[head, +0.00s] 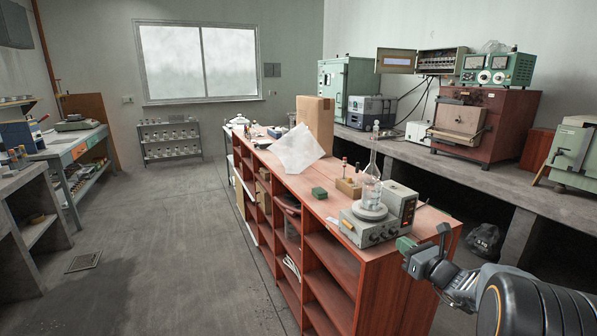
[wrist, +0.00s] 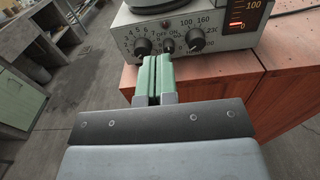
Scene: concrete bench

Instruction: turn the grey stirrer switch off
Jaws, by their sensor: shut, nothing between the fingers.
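The grey stirrer (head: 368,229) stands on the near end of the wooden shelf unit, with a glass flask (head: 371,186) on its round plate. Its front panel (wrist: 187,22) fills the top of the wrist view. A small dark switch (wrist: 168,46) sits under the OFF ON marking, between a left dial (wrist: 142,46) and a right dial (wrist: 196,39). Which way the switch points is too small to tell. My gripper (wrist: 158,58) is shut and empty, its green fingertips just below and in front of the switch. In the head view my gripper (head: 405,244) is beside the stirrer's front right; contact is unclear.
An orange-lit display (wrist: 237,16) is on the stirrer's right. Behind the stirrer on the wooden top are a small wooden block (head: 349,188), a green box (head: 319,193), a white sheet (head: 298,150) and a cardboard box (head: 315,122). Open floor lies to the left.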

